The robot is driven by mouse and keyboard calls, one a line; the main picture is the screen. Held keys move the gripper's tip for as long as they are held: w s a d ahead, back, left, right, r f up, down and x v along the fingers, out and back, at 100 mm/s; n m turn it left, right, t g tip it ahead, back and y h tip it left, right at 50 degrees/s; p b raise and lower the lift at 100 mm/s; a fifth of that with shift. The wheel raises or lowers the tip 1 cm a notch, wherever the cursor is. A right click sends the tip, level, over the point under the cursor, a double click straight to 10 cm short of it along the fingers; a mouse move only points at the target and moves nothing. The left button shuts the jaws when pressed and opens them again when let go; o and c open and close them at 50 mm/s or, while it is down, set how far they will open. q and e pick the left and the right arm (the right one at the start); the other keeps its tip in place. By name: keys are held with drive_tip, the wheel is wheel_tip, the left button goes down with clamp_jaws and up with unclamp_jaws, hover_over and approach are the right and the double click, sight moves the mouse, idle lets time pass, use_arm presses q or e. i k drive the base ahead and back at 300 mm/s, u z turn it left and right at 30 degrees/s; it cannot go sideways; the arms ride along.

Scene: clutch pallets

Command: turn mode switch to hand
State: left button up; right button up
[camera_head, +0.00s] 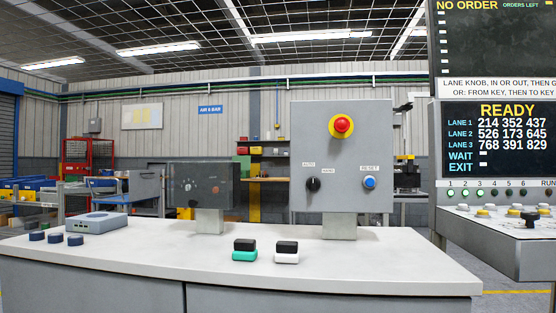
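The mode switch (313,184) is a black rotary knob at the lower left of a grey control box. A small AUTO label (308,164) sits above it and a second small label, seemingly HAND (328,170), sits above and to its right. The knob's pointer is too small to tell clearly which label it faces. The grey control box (343,205) stands on a short post at the back of the pale desk. Neither of my grippers is in view.
The box also carries a red mushroom button (342,125) on yellow and a blue RESET button (369,183). A dark panel (202,185) stands left of it. Green (244,255) and white (287,258) black-topped blocks lie on the desk (370,265) in front. A grey device (97,222) is at left.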

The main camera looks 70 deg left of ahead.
sight(314, 183)
drive_tip(key=u, duration=0.2)
drive_tip(key=i, duration=0.3)
drive_tip(key=z, duration=4.55)
drive_tip(key=i, duration=0.6)
drive_tip(key=z, duration=5.6)
drive_tip(key=i, duration=0.5)
drive_tip(key=z, duration=0.05)
